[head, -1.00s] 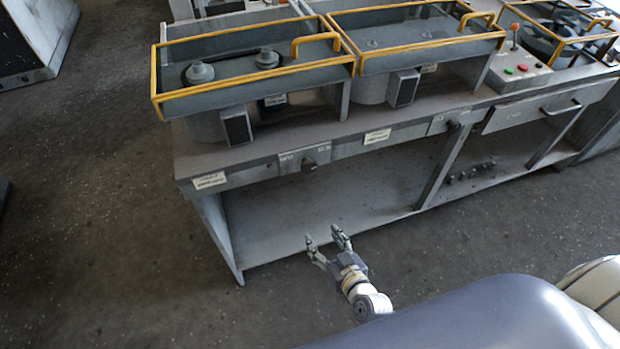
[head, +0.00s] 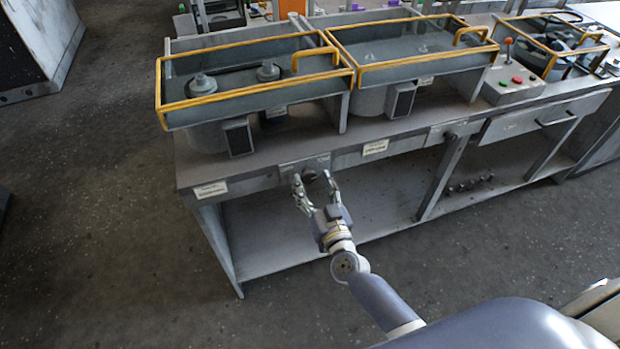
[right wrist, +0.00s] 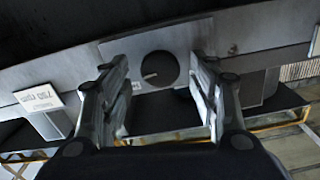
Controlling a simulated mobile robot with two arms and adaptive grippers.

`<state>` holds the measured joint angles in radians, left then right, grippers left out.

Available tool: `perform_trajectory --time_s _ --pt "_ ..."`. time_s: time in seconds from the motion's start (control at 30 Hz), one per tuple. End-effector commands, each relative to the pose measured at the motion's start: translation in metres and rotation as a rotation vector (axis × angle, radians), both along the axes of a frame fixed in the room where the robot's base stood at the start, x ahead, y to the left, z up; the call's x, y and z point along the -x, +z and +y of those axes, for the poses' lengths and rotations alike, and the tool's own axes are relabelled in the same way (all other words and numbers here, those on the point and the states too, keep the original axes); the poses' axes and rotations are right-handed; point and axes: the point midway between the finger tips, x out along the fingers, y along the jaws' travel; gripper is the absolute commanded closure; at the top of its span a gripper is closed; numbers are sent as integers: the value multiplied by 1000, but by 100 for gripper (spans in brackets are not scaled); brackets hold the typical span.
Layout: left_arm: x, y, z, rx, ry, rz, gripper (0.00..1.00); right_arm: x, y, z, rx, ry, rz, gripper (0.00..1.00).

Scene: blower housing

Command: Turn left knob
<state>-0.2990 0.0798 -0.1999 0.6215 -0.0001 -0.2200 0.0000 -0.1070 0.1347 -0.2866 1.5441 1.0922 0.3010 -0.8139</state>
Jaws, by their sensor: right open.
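The left knob (head: 309,175) is a small dark round knob on the front rail of the workbench, below the left yellow-railed tray. In the right wrist view the knob (right wrist: 159,69) is a black disc with a pale pointer mark on a grey plate. My right gripper (head: 314,186) is open, its two fingers just in front of the knob. In the right wrist view the fingers (right wrist: 159,82) appear on either side of the knob with gaps; contact is not visible. My left gripper is not in view.
The workbench (head: 235,172) carries a left tray (head: 250,97) and a right tray (head: 410,68) with yellow rails. A second dark knob (head: 451,136) is farther right on the front rail. A control box (head: 512,82) stands at the right. The floor at left is clear.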

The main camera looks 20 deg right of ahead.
Motion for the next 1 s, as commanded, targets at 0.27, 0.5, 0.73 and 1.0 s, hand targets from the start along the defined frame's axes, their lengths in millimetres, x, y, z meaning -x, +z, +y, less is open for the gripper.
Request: perform_trajectory --time_s 0.27,0.5,0.73,1.0 --pt "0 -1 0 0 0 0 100 -21 -1 1 1 1 1 45" --pt "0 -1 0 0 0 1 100 -22 -1 1 1 1 2 45" --pt "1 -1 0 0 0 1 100 -22 -1 1 0 1 1 85" --pt "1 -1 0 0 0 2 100 -22 -1 1 -7 1 1 89"
